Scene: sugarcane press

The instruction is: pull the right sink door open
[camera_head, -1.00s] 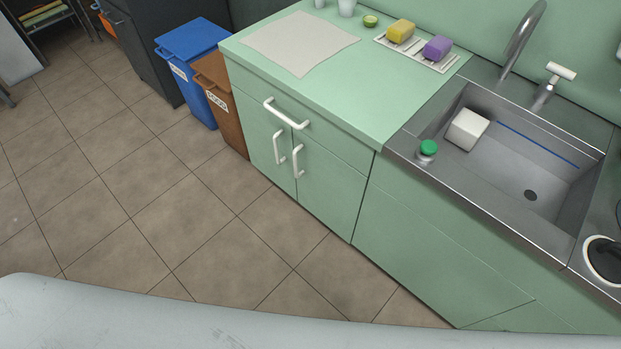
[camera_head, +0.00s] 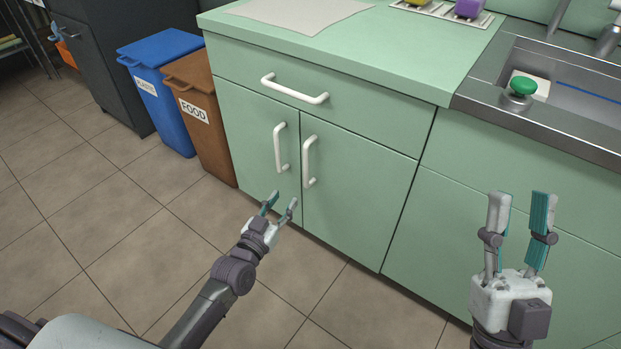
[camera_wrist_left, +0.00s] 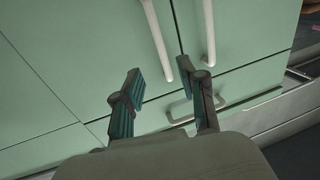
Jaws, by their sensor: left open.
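The right door (camera_head: 360,195) is a pale green panel and is shut. Its white upright bar handle (camera_head: 307,163) stands beside the handle (camera_head: 280,148) of the left door (camera_head: 245,135), also shut. My left gripper (camera_head: 279,205) is open and empty, in front of the doors and lower than the handles in the head view. In the left wrist view, which looks upside down, the right door's handle (camera_wrist_left: 157,42) and the left door's handle (camera_wrist_left: 208,32) lie beyond the open fingers. My right gripper (camera_head: 521,198) is open and empty, in front of the panel below the sink.
A drawer with a white handle (camera_head: 295,89) is shut above the doors. Brown (camera_head: 199,115) and blue (camera_head: 163,85) bins stand left of the cabinet. The sink (camera_head: 575,105), with a green-topped item (camera_head: 523,86), is at right. The tiled floor (camera_head: 110,215) at left is clear.

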